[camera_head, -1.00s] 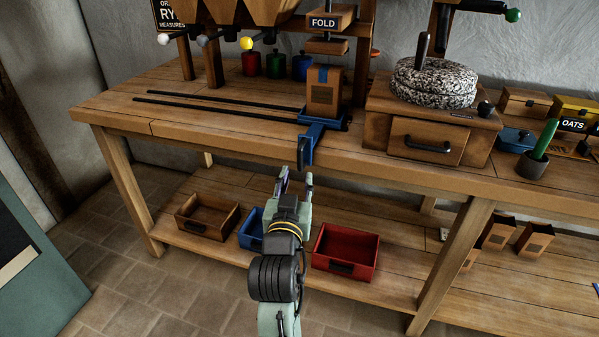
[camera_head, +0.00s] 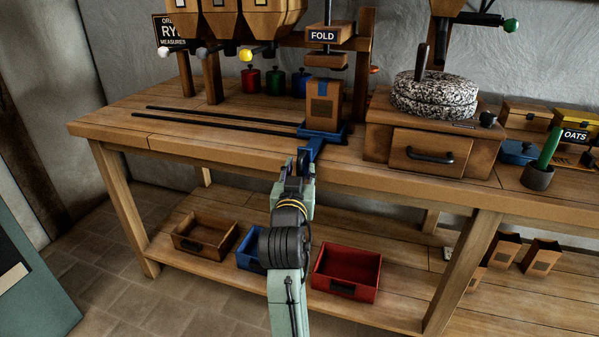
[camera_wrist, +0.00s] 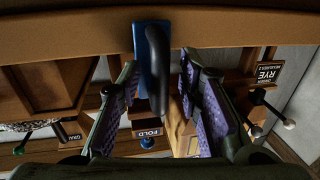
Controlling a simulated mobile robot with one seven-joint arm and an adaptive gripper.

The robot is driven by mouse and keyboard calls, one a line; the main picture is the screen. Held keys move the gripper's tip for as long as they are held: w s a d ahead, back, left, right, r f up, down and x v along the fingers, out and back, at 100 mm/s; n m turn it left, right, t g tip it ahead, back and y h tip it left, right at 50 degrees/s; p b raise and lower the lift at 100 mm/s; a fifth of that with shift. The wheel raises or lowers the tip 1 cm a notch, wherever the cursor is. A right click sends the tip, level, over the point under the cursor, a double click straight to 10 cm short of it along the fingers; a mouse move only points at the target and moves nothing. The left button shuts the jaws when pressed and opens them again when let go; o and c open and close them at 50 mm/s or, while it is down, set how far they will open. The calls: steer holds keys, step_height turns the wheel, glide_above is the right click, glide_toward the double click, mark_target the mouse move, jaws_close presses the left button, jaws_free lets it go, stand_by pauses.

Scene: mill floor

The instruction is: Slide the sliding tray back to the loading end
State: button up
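The sliding tray (camera_head: 338,132) is blue and sits at the right end of two dark rails (camera_head: 225,117) on the bench, under the FOLD press (camera_head: 324,36). A brown paper bag (camera_head: 322,112) with a blue strip stands upright on it. The tray's blue arm reaches over the front bench edge to a dark handle (camera_wrist: 160,72). My gripper (camera_head: 303,163) is at this handle, just off the bench front. In the wrist view its two purple-padded fingers are apart, one on each side of the handle, with gaps visible.
Hoppers with coloured knobs (camera_head: 246,55) overhang the back of the rails. A millstone (camera_head: 435,93) on a wooden drawer unit stands right of the tray. The rails left of the tray are clear. Brown, blue and red bins (camera_head: 345,275) stand on the lower shelf.

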steer(key=shift+c, duration=0.3)
jaws_close()
stand_by(0.5)
